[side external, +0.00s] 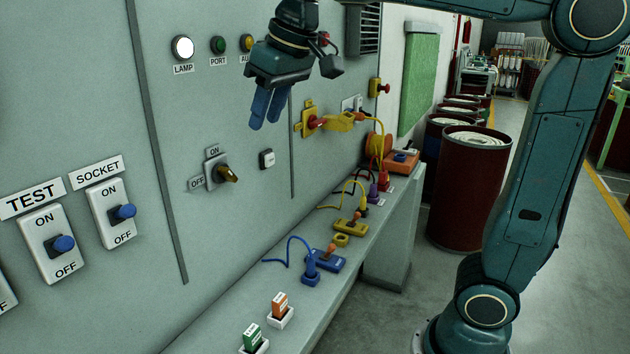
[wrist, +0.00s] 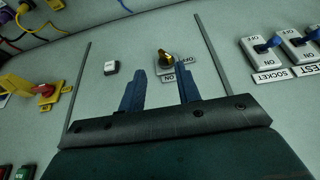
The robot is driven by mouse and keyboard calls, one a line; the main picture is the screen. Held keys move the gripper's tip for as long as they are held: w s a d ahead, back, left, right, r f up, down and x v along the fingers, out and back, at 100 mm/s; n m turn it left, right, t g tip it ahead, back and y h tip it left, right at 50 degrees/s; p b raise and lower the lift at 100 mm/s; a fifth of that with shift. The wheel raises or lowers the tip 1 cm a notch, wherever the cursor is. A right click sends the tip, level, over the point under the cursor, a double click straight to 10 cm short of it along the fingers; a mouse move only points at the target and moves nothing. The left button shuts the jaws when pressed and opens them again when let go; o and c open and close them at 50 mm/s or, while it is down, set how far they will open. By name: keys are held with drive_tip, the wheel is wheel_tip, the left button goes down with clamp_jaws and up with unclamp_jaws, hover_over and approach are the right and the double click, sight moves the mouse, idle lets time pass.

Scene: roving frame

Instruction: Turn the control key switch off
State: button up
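The control key switch (side external: 222,172) is a gold key on a grey plate on the wall panel, with ON above it and OFF to its left. Its gold key sticks out toward the lower right. In the wrist view the switch (wrist: 167,58) shows upside down, just beyond my fingertips. I cannot tell for certain which mark the key is set to. My gripper (side external: 265,124) hangs in front of the panel, above and to the right of the switch, apart from it. In the wrist view its blue fingers (wrist: 159,68) stand apart with nothing between them.
A white push button (side external: 267,159) sits right of the switch. The TEST (side external: 52,244) and SOCKET (side external: 112,212) switches are to the left. A lit white lamp (side external: 182,47) is above. Plugs and cables, including a blue plug (side external: 310,278), crowd the ledge below.

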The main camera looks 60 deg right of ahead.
drive_tip(key=s+f+t, duration=0.1)
drive_tip(key=s+f, duration=1.3)
drive_tip(key=s, duration=0.4)
drive_tip(key=shift+s+d, duration=0.35)
drive_tip(key=shift+s, duration=0.05)
drive_tip(key=shift+w, duration=0.1)
drive_tip(key=c, duration=0.7)
drive_tip(key=shift+w+a+r, duration=0.1)
drive_tip(key=shift+w+r, duration=0.1)
drive_tip(key=shift+w, duration=0.1)
clamp_jaws()
drive_tip(key=w+d+r+m+t+y, duration=0.1)
drive_tip(key=w+d+r+m+y, duration=0.15)
drive_tip(key=w, duration=0.65)
drive_tip(key=w+d+r+m+t+y, duration=0.1)
drive_tip(key=w+d+r+t+y, duration=0.2)
drive_tip(key=w, duration=0.6)
drive_tip(key=w+d+r+m+y, duration=0.1)
drive_tip(key=d+r+y, duration=0.2)
drive_tip(key=d+r, duration=0.1)
drive_tip(key=shift+d+r+t, duration=0.15)
drive_tip(key=shift+d+t, duration=0.15)
drive_tip(key=shift+d, duration=0.2)
